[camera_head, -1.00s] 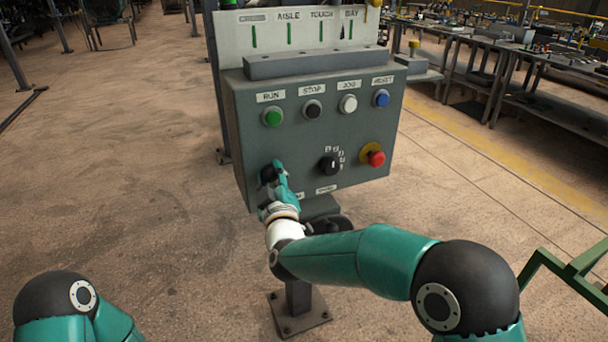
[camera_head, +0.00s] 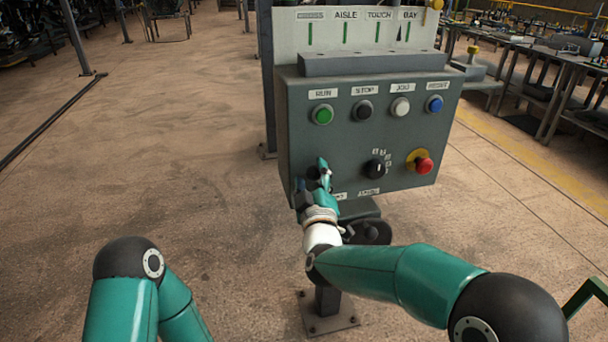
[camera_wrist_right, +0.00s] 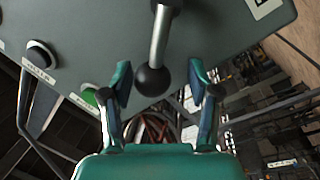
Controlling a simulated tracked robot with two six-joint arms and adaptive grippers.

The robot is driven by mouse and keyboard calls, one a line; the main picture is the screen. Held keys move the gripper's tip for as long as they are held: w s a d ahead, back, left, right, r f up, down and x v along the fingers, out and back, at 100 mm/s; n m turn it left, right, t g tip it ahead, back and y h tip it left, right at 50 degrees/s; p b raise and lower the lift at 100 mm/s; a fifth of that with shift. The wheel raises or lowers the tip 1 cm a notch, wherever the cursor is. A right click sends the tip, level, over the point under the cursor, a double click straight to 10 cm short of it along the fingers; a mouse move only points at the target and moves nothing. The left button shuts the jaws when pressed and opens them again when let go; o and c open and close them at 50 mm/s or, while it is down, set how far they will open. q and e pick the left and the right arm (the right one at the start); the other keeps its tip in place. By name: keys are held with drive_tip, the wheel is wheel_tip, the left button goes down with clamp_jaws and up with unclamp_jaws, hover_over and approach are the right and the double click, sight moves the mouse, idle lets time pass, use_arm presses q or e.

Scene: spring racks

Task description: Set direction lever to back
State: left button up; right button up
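The direction lever (camera_wrist_right: 160,38) shows in the right wrist view as a metal rod ending in a black ball knob (camera_wrist_right: 153,80). My right gripper (camera_wrist_right: 161,72) is open, with one finger on each side of the knob and a visible gap on both sides. In the head view my right gripper (camera_head: 313,182) is at the lower left of the grey control box (camera_head: 350,140) and largely covers the lever, so its set position is hard to tell there. My left gripper is out of view; only my left arm shows at the bottom left.
The box carries a green button (camera_head: 322,114), a black button (camera_head: 362,110), a white button (camera_head: 400,107), a blue button (camera_head: 434,104), a rotary selector (camera_head: 375,168) and a red emergency stop (camera_head: 423,165). Workbenches stand at the right.

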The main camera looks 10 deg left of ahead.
drive_tip(key=shift+w+d, duration=0.15)
drive_tip(key=shift+r, duration=0.1)
drive_tip(key=shift+s, duration=0.2)
drive_tip(key=v, duration=1.1)
drive_tip(key=shift+s+f, duration=0.25)
drive_tip(key=shift+s, duration=0.05)
drive_tip(key=shift+d, duration=0.15)
